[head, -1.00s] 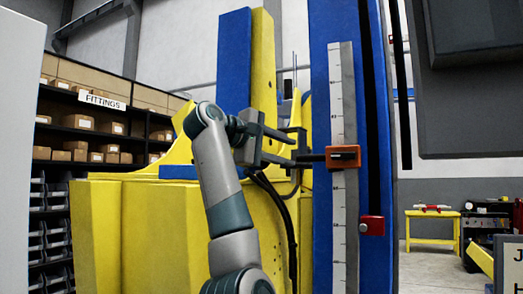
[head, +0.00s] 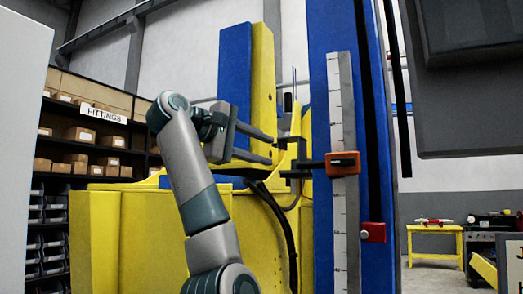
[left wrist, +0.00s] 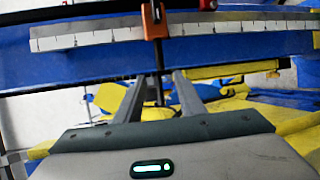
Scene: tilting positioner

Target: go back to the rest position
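My left gripper (head: 272,150) is open and empty, its two fingers pointing right toward the blue column (head: 375,110). A gap shows between its fingertips and the dark bracket of the orange-red slider (head: 343,164), which sits on the white graduated scale (head: 342,215). In the left wrist view the two spread fingers (left wrist: 160,78) point at the scale, and the slider (left wrist: 154,22) with its dark stem is straight ahead between them. My right gripper is in neither view.
The yellow positioner body (head: 150,240) stands behind my left arm, with a black cable (head: 283,225) hanging beneath the gripper. A red block (head: 373,232) is on the column's lower part. Shelves of boxes (head: 95,136) stand at left. A dark panel (head: 470,80) hangs upper right.

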